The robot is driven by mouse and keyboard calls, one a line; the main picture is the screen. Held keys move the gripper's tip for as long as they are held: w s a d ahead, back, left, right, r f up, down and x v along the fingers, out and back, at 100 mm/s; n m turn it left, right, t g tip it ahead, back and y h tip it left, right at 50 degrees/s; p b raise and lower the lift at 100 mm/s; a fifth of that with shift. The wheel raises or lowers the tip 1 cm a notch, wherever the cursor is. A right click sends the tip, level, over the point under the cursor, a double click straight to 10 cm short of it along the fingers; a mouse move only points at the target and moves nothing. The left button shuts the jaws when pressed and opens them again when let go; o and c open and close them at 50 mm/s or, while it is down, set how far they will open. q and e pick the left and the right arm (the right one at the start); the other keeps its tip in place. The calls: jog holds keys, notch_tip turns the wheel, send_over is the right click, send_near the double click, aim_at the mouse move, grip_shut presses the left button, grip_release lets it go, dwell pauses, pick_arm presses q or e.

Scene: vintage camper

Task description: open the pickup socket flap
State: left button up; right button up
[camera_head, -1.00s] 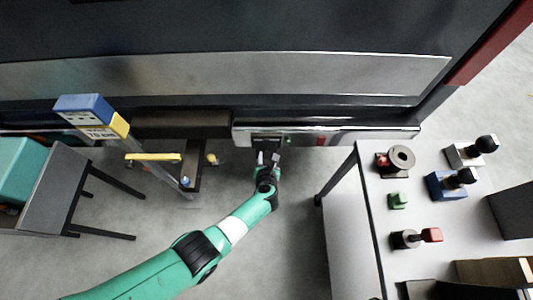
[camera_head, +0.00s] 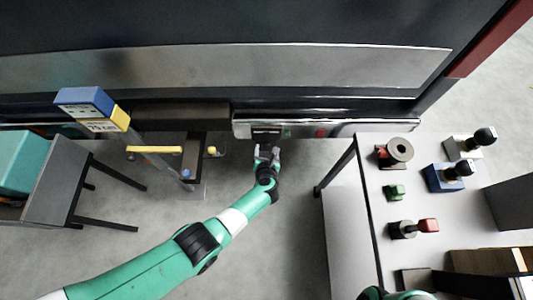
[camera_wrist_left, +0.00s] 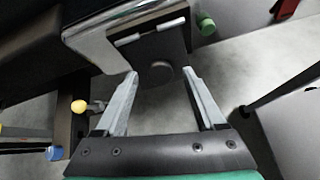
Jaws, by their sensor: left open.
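The pickup's bumper (camera_head: 350,127) runs along its dark rear, with a small dark socket flap (camera_head: 266,132) at its left part. In the left wrist view the flap (camera_wrist_left: 145,52) is a dark plate below two light hinge pieces, with a round disc (camera_wrist_left: 157,72) at its lower part. My left gripper (camera_head: 267,155) is just in front of the flap. In the left wrist view its fingers (camera_wrist_left: 159,74) are spread, with the disc between the tips and nothing gripped. I cannot tell whether a fingertip touches the flap. My right gripper is not in view.
A green cylinder (camera_wrist_left: 206,23) and a red part (camera_head: 321,132) sit right of the flap. A hitch frame with a yellow handle (camera_head: 154,149) and a blue-yellow gauge (camera_head: 92,106) stands left. A worktable (camera_head: 355,235) with several fittings is at right. A grey table (camera_head: 55,180) is at far left.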

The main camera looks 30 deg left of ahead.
pick_arm(q)
jog(key=p+v, duration=0.7)
jog(key=v, duration=0.4)
